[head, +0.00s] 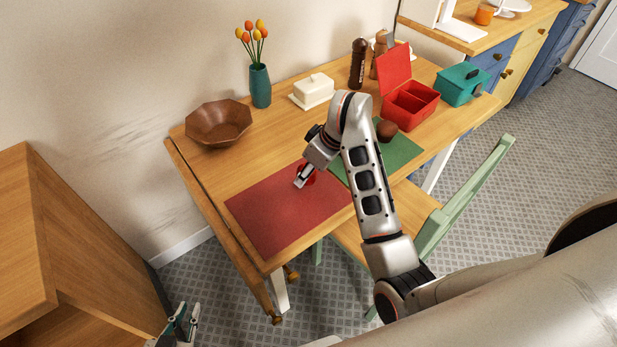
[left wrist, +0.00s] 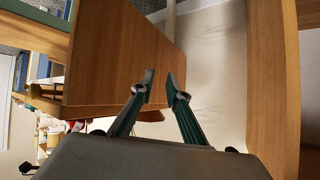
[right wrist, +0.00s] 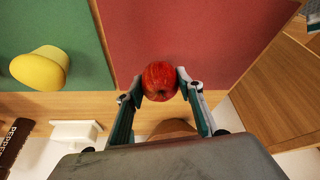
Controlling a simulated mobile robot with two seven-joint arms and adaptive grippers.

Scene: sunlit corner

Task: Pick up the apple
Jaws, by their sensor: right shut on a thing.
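The red apple (right wrist: 159,81) is between the two fingertips of my right gripper (right wrist: 160,84), which is shut on it, over the red mat (right wrist: 195,35). In the head view the apple (head: 306,175) shows only in part behind my right gripper (head: 300,182), near the mat's top right edge. I cannot tell whether it touches the mat. My left gripper (head: 183,326) is low at the bottom left of the head view, off the table. In the left wrist view its fingers (left wrist: 160,82) are apart with nothing between them.
On the wooden table are a brown bowl (head: 217,124), a teal vase (head: 260,87), a white butter dish (head: 312,91), a pepper mill (head: 358,64), an open red lunchbox (head: 410,105) and a teal box (head: 461,86). A green chair (head: 465,195) stands in front. A wooden cabinet (head: 75,240) is left.

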